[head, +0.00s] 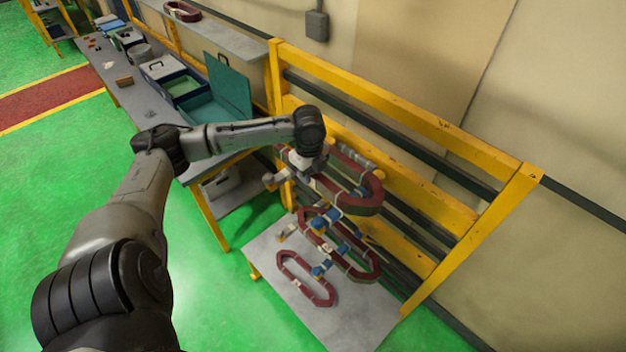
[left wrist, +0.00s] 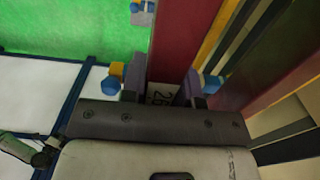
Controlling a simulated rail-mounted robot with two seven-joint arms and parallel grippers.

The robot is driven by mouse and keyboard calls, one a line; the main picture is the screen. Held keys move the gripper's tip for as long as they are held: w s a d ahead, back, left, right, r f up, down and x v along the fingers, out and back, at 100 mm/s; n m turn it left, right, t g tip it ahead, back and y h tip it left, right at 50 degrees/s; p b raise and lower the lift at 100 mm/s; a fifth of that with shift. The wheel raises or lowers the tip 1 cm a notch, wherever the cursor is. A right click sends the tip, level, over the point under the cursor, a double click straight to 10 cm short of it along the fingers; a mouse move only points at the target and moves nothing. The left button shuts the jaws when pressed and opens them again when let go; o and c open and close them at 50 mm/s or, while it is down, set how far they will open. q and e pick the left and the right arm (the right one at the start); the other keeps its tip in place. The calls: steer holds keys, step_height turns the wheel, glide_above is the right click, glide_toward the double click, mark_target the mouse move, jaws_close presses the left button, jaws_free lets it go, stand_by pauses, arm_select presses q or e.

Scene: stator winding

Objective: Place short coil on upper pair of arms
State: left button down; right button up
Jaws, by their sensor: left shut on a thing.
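My left gripper (head: 309,172) is shut on a dark red oval coil (head: 368,197) at the upper part of the yellow frame. In the left wrist view the jaws (left wrist: 162,92) close on the coil's red side (left wrist: 183,38), with a pale numbered label between them. Blue-capped arms (head: 326,220) stick out below the held coil. More red coils (head: 362,273) sit around or beside these arms; exact contact is unclear. A blue-and-yellow arm end (left wrist: 113,78) shows beside the jaws. Whether the held coil rests on the arms cannot be told. My right gripper is out of view.
A smaller red coil (head: 287,271) lies over the grey low table (head: 350,317). A yellow frame (head: 430,135) with dark rails stands behind, against the wall. A long workbench (head: 152,100) with boxes is at the left, with another coil on the shelf (head: 225,38) above.

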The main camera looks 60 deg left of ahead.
arm_select(q)
steer(key=f, duration=0.1)
steer(key=w+f+p, duration=0.1)
steer(key=f, duration=0.3)
steer(key=shift+w+a+p, duration=0.25)
steer(key=shift+a+p, duration=0.15)
steer(key=c, duration=0.9)
jaws_free()
steer(key=shift+o, duration=0.2)
